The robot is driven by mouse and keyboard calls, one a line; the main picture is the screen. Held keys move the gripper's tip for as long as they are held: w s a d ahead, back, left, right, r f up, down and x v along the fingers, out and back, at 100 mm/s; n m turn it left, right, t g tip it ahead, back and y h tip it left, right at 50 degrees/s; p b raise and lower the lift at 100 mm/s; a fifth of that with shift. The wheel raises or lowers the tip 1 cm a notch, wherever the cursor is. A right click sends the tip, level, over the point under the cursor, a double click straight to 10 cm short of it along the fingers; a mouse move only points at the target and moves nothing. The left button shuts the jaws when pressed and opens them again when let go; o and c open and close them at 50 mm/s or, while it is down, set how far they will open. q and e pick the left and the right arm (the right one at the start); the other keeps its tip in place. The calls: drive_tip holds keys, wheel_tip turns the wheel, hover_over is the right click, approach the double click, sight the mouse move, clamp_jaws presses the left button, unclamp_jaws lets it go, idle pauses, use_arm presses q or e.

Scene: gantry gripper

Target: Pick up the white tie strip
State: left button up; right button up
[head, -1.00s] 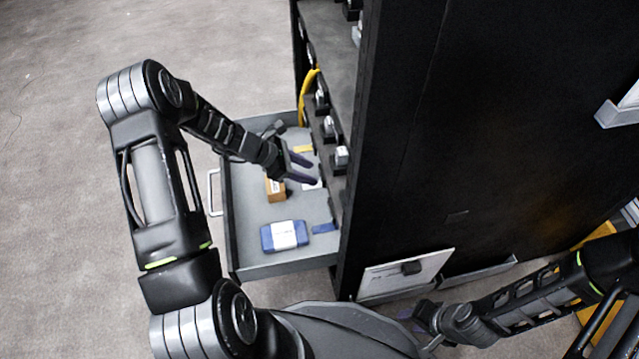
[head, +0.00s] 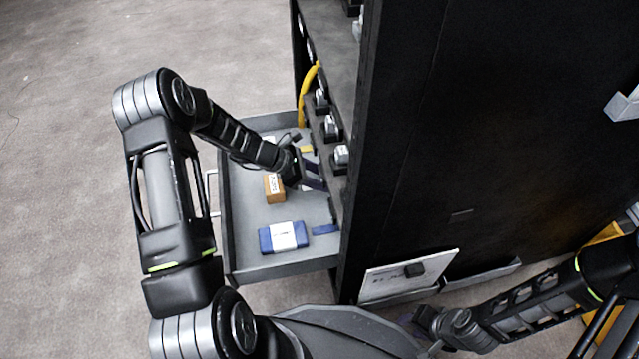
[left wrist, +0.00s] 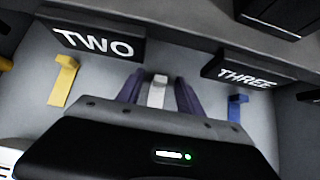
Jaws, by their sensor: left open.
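The white tie strip (left wrist: 157,92) stands out from the pale drawer floor in the left wrist view, between the two purple fingers of my left gripper (left wrist: 158,88). The fingers are open, one on each side of it, and I cannot tell whether either touches it. In the head view my left gripper (head: 314,172) is low in the open drawer, close against the cabinet, and mostly hides the white strip. My right gripper (head: 430,322) is at the lower right near the cabinet's base; its jaws are not clear.
A yellow strip (left wrist: 64,80) and a blue strip (left wrist: 236,108) flank the white one. Labels TWO (left wrist: 95,43) and THREE (left wrist: 245,75) are behind. The grey drawer (head: 287,265) holds an orange-brown box (head: 274,190) and a blue-and-white pack (head: 284,237). The black cabinet (head: 440,150) borders it.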

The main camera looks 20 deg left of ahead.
use_arm(q)
clamp_jaws()
idle(0.5)
